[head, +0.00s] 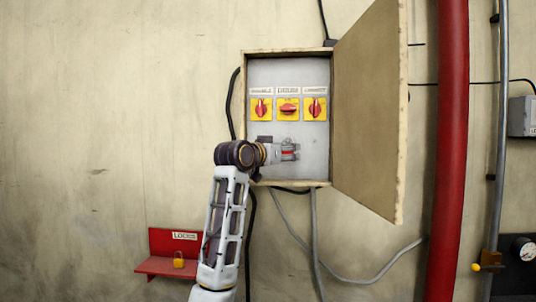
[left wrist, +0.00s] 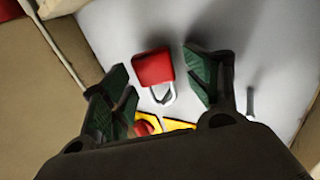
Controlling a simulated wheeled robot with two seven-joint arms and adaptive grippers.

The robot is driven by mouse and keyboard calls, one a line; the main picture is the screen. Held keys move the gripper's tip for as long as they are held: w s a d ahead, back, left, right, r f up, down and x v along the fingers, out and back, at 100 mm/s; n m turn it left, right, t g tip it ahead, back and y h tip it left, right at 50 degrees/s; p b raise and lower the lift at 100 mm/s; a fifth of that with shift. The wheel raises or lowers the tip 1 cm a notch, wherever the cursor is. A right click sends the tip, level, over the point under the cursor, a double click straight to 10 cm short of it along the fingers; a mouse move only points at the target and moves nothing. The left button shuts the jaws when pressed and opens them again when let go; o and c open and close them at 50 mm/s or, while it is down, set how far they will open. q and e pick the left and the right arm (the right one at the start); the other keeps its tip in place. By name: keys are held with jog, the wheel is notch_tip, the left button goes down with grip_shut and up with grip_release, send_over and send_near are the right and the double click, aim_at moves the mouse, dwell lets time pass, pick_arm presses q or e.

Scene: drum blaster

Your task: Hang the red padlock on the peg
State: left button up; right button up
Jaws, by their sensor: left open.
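The red padlock (left wrist: 153,68) is in the left wrist view, with its silver shackle (left wrist: 160,96) toward a yellow switch plate (left wrist: 170,124). Its body shows as a small red patch in the head view (head: 288,153), below the switches. My left gripper (head: 292,151) is open in front of the grey panel. Its green-padded fingers stand on either side of the padlock, with gaps visible in the left wrist view (left wrist: 163,75). A small grey peg (left wrist: 250,103) stands beside the right finger there. I cannot tell whether the shackle is around any peg. My right gripper is out of view.
The open cabinet (head: 284,70) has three red-and-yellow switches. Its door (head: 368,105) swings out on the right. A red pipe (head: 447,150) runs farther right. Loose cables hang below the cabinet.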

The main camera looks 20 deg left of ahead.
pick_arm(q)
jog(key=v, duration=1.1)
jog(key=shift+s, duration=0.1)
dwell(0.5)
